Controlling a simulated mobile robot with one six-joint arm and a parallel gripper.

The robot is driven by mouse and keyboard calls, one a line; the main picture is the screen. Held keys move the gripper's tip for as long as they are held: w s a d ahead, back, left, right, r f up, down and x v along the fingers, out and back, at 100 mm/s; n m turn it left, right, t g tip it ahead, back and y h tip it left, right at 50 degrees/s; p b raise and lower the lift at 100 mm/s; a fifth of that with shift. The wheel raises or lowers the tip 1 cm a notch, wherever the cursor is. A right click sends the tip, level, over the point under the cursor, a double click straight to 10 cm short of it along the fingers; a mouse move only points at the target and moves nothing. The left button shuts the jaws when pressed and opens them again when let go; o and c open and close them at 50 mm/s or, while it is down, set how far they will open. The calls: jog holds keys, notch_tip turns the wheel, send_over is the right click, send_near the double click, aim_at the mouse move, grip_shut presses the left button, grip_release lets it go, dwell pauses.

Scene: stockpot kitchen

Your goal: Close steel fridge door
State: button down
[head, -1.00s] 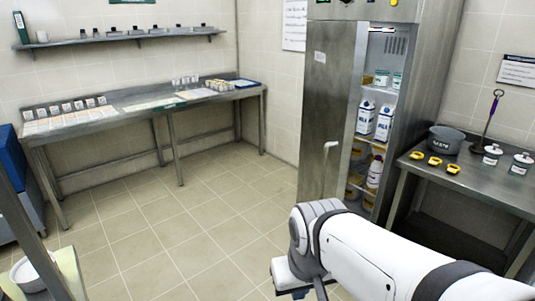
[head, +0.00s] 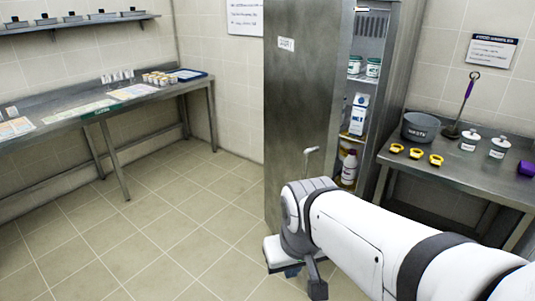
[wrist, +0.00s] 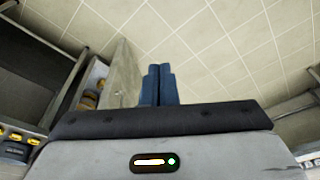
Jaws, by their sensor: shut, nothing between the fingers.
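The steel fridge door (head: 300,105) stands open in the head view. Its handle (head: 308,158) shows just above my arm, and the fridge's lit shelves show to the right of the door. In the wrist view the door (wrist: 122,78) is a grey panel left of my gripper (wrist: 158,72). In the head view my arm hides the door's lower part and most of my gripper.
A carton (head: 358,115) and a bottle (head: 349,168) stand inside the fridge. A steel table (head: 460,178) with a grey pot (head: 420,127) and yellow items is close on the right. A long bench (head: 60,140) lines the left wall. The tiled floor (head: 170,235) left of the fridge is clear.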

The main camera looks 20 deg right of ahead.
jog(key=shift+s, duration=0.1)
jog(key=w+d+f+n+t+h, duration=0.1)
jog(key=w+d+n+t, duration=0.45)
jog(key=w, duration=0.75)
jog(key=w+d+f+n+t+h, duration=0.1)
jog(key=w+d+n+t, duration=0.1)
jog(key=w+d, duration=0.85)
jog(key=w+d+f+n+t+y+b, duration=0.1)
jog(key=w+d+f+n+t+y, duration=0.2)
jog(key=w+f+n, duration=0.35)
jog(key=w+d+f+n+t+y, duration=0.1)
jog(key=w+f+n+t+y, duration=0.35)
jog(key=w+n, duration=0.3)
jog(key=p+x, duration=0.3)
jog(key=x, duration=0.7)
jog(key=shift+m+h, duration=0.25)
jog(key=shift+h, duration=0.2)
jog(key=shift+s+d+f+p, duration=0.1)
jog(key=shift+d+f+p, duration=0.1)
jog(key=shift+d, duration=0.9)
jog(key=shift+d+f+p, duration=0.2)
jog(key=shift+d+f, duration=0.05)
jog(key=shift+d, duration=0.85)
